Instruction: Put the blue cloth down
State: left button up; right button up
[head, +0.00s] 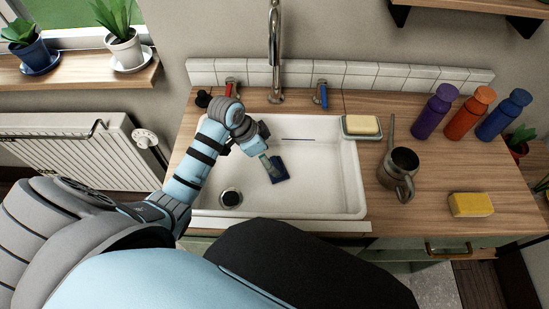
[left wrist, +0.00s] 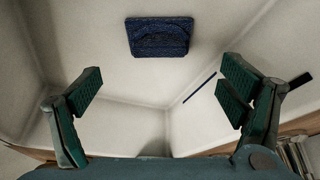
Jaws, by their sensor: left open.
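The blue cloth (head: 278,169) lies in the white sink (head: 320,190), a dark blue folded square near the middle of the basin. In the left wrist view the cloth (left wrist: 159,37) lies flat beyond the fingers, clear of both. My left gripper (head: 268,163) is over the basin, right beside the cloth in the head view. In the left wrist view its two green-padded fingers (left wrist: 165,95) are wide apart with nothing between them. My right gripper is not in view.
A drain (head: 230,197) is at the basin's left. A soap dish with soap (head: 361,125) sits at the sink's right rim. A metal watering can (head: 398,174), a yellow sponge (head: 470,204) and three bottles (head: 470,113) stand on the right counter. The faucet (head: 274,55) rises behind the sink.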

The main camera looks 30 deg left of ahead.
pick_arm(q)
jog(key=v, duration=0.5)
jog(key=shift+p, duration=0.4)
